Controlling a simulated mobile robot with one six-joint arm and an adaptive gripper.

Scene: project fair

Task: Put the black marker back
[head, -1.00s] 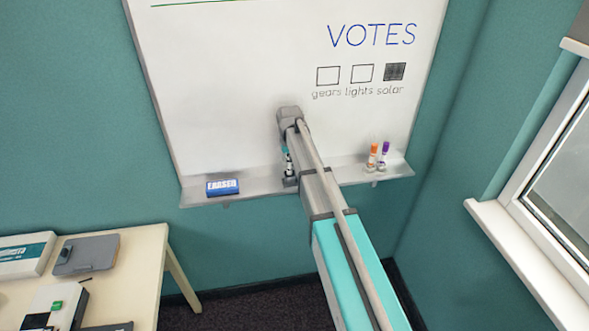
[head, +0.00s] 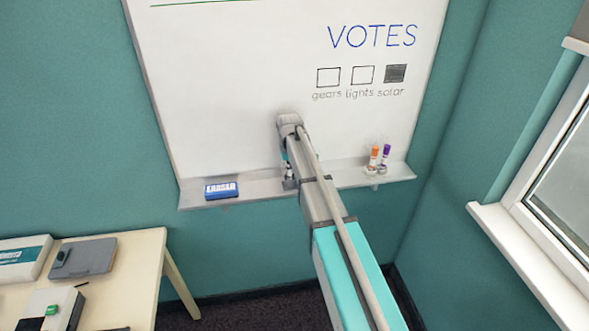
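The whiteboard's tray (head: 258,191) runs along the board's lower edge. An orange marker (head: 373,156) and a purple marker (head: 385,154) stand upright in clear holders on the tray's right part. My gripper (head: 289,182) points down at the middle of the tray, just left of my arm link, and is small and partly hidden. Whether it touches the tray and whether its fingers are open or shut cannot be made out. I cannot make out the black marker; it may be hidden at my gripper or behind my arm.
A blue eraser (head: 221,190) lies on the tray's left part. The whiteboard (head: 230,90) has VOTES and three boxes, the solar one filled dark. A table (head: 142,262) with devices stands at lower left. A window sill (head: 530,255) juts out at right.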

